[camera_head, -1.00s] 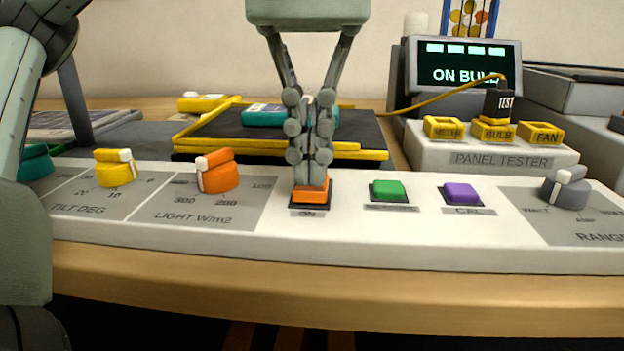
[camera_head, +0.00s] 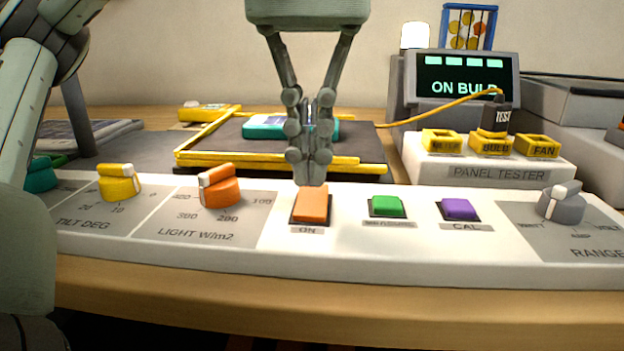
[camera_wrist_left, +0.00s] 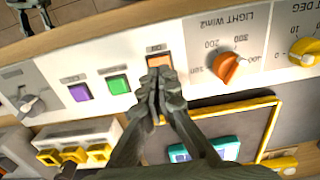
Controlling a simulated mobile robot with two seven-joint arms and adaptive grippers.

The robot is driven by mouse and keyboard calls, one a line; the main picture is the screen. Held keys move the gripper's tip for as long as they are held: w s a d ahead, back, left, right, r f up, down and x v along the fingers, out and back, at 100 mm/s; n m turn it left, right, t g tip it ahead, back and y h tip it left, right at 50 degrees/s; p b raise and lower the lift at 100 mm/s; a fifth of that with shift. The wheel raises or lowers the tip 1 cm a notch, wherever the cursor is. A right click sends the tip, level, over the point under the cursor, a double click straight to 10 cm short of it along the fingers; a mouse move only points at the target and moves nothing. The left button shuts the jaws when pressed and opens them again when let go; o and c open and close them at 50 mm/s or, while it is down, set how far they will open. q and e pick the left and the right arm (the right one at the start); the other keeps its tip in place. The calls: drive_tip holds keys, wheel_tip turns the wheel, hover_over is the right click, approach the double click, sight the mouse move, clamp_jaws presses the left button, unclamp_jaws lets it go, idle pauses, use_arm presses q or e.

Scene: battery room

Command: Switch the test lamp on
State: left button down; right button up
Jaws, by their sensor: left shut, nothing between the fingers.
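The orange ON button (camera_head: 311,206) sits on the white control panel and also shows in the left wrist view (camera_wrist_left: 158,62). My left gripper (camera_head: 313,182) is shut and empty, its tips at the button's far edge in the head view; I cannot tell whether they touch it. The wrist view also shows its fingers (camera_wrist_left: 158,88) together. A small white lamp (camera_head: 415,36) behind the display glows brightly. The display (camera_head: 461,76) reads ON BULB. The black TEST plug (camera_head: 495,120) stands in the BULB socket (camera_head: 491,144). A grey gripper-like shape (camera_wrist_left: 33,14) shows at the wrist view's top left, its jaws unclear.
Green (camera_head: 387,206) and purple (camera_head: 459,209) buttons lie right of the orange one. Orange (camera_head: 220,188) and yellow (camera_head: 119,184) knobs are to its left, a grey knob (camera_head: 562,204) at far right. A yellow-edged dark tray (camera_head: 215,143) lies behind the panel.

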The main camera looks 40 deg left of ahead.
sight(311, 208)
use_arm(q)
drive_tip(key=shift+r+p, duration=1.55)
drive_tip(key=shift+r, duration=0.75)
